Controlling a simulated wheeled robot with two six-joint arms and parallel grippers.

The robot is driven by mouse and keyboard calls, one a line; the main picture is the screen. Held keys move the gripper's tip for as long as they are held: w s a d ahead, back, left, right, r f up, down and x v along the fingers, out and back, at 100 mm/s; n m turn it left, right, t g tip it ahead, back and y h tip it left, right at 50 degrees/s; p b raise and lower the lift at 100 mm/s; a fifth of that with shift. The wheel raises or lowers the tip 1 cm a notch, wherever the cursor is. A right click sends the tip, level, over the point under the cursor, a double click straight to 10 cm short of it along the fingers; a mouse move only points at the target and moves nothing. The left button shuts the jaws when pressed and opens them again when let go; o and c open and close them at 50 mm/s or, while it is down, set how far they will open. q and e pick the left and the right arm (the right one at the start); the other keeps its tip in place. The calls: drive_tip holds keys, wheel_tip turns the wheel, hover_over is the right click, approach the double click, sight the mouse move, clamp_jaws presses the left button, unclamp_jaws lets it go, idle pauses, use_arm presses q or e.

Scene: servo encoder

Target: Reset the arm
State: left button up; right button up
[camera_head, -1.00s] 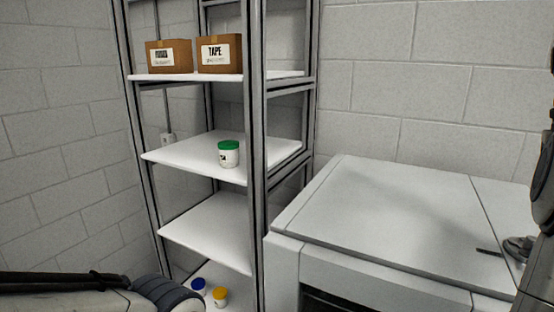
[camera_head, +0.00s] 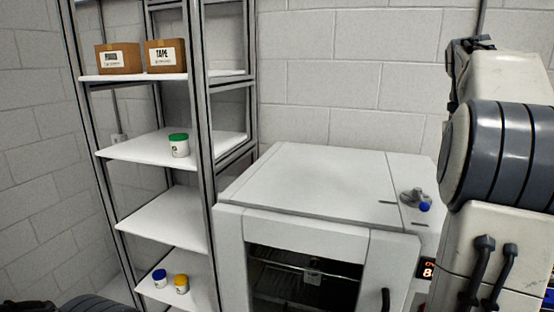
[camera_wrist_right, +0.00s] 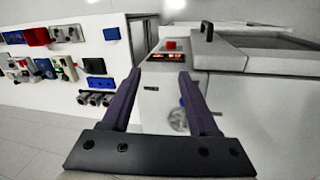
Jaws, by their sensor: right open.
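My right arm fills the right side of the head view, bent upright beside the white cabinet; its gripper cannot be made out there. In the right wrist view my right gripper (camera_wrist_right: 160,78) has its two dark fingers spread apart, with nothing between them. Beyond the fingers is a white panel with a red button (camera_wrist_right: 170,44) and a lit display (camera_wrist_right: 166,56). Only a dark sliver of my left arm shows at the lower left of the head view; its gripper is out of the picture.
A white cabinet (camera_head: 310,180) with a windowed front stands near my right arm. A shelf rack (camera_head: 165,232) at left holds boxes (camera_head: 165,56), a green-lidded jar (camera_head: 179,146), and blue-lidded (camera_head: 159,278) and yellow-lidded jars (camera_head: 181,284). Equipment (camera_wrist_right: 60,35) lines the wrist view's left.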

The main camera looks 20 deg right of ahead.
drive_tip(key=w+a+f+n+t, duration=0.1)
drive_tip(key=w+a+f+n, duration=0.25)
drive_tip(key=a, duration=0.55)
drive_tip(key=w+a+f+n+y+b, duration=0.1)
drive_tip(key=w+a+f+n, duration=0.1)
drive_tip(key=a+f, duration=0.5)
drive_tip(key=w+a+f+n+t, duration=0.1)
drive_tip(key=w+a+f+n, duration=0.15)
drive_tip(key=a, duration=0.85)
drive_tip(key=s+a+f+n, duration=0.4)
drive_tip(key=s+a+f, duration=0.2)
drive_tip(key=s+a, duration=0.2)
drive_tip(key=s+a+f+n+y+b, duration=0.1)
drive_tip(key=s+a+f+n, duration=0.3)
drive_tip(key=s+a+f, duration=0.3)
drive_tip(key=s+a, duration=0.1)
drive_tip(key=a, duration=0.2)
drive_tip(key=shift+s+y, duration=0.2)
drive_tip(key=shift+y, duration=0.1)
drive_tip(key=c, duration=0.4)
drive_tip(key=shift+a, duration=0.1)
